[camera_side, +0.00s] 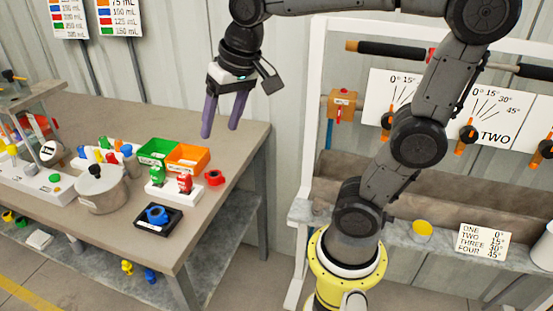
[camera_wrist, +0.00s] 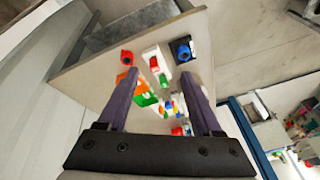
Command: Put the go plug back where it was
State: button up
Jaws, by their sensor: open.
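My gripper (camera_side: 220,131) is open and empty, with its two purple fingers pointing down above the back right part of the workbench; it also shows in the wrist view (camera_wrist: 158,76). A green plug-like piece (camera_side: 158,175) and a red one (camera_side: 186,183) stand upright side by side on a white block below my gripper. The labels are too small to read, so I cannot tell for sure which is the go plug. A red ring-shaped piece (camera_side: 214,177) lies loose on the bench to the right of the block, and shows in the wrist view (camera_wrist: 126,57).
A green bin (camera_side: 157,149) and an orange bin (camera_side: 188,158) stand behind the block. A blue piece (camera_side: 157,214) sits on a black base near the front edge. A metal pot (camera_side: 101,190) stands to the left. The bench's right end (camera_side: 240,150) is clear.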

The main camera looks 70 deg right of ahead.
jog(key=s+f+n, duration=0.2)
jog(key=s+f, duration=0.1)
jog(key=s, duration=0.2)
jog(key=s+a+f+n+t, duration=0.1)
jog(key=s+f+n, duration=0.1)
jog(key=s, duration=0.4)
jog(key=shift+s+f+n+t, duration=0.15)
jog(key=shift+f+n+t, duration=0.2)
jog(key=shift+n, duration=0.45)
